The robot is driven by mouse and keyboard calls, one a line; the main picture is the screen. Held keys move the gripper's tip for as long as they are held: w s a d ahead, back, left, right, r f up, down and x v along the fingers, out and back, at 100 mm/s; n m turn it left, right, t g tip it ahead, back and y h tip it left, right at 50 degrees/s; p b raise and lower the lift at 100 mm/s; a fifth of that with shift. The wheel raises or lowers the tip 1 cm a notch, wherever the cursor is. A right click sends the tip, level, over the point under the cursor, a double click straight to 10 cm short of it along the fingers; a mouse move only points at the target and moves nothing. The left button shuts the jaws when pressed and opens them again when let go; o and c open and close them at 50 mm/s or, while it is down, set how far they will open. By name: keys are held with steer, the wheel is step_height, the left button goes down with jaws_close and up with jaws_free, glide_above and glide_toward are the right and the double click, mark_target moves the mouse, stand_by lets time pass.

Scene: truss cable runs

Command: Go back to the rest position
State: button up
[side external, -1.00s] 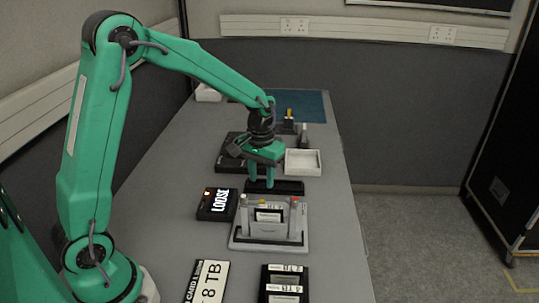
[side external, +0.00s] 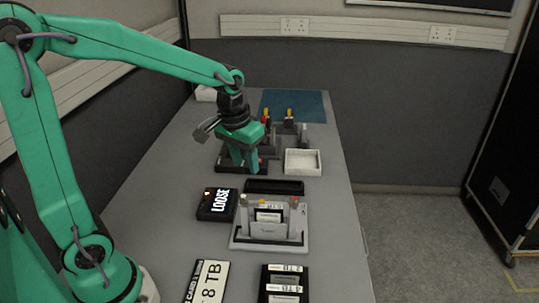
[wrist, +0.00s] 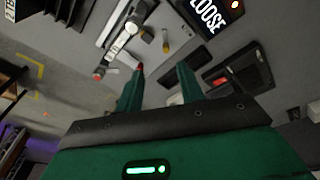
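My gripper (side external: 244,168) is raised above the bench, in front of the dark tray at the back. In the wrist view its two green fingers (wrist: 160,75) stand apart with nothing held between them.
The grey bench (side external: 165,215) holds a grey-white fixture (side external: 270,228) with upright cards and a black LOOSE display (side external: 217,204). A black tray (side external: 274,187), a white tray (side external: 302,163), an 8 TB sign (side external: 208,282) and black card holders (side external: 284,284) also stand there.

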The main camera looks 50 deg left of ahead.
steer(key=s+d+r+m+t, duration=0.1)
steer(key=s+r, duration=0.1)
steer(key=s, duration=0.5)
steer(key=s+d+r+m+t, duration=0.1)
steer(key=s+r+t, duration=0.1)
steer(key=s, duration=0.5)
steer(key=shift+r+t, duration=0.3)
steer(key=shift+r, duration=0.55)
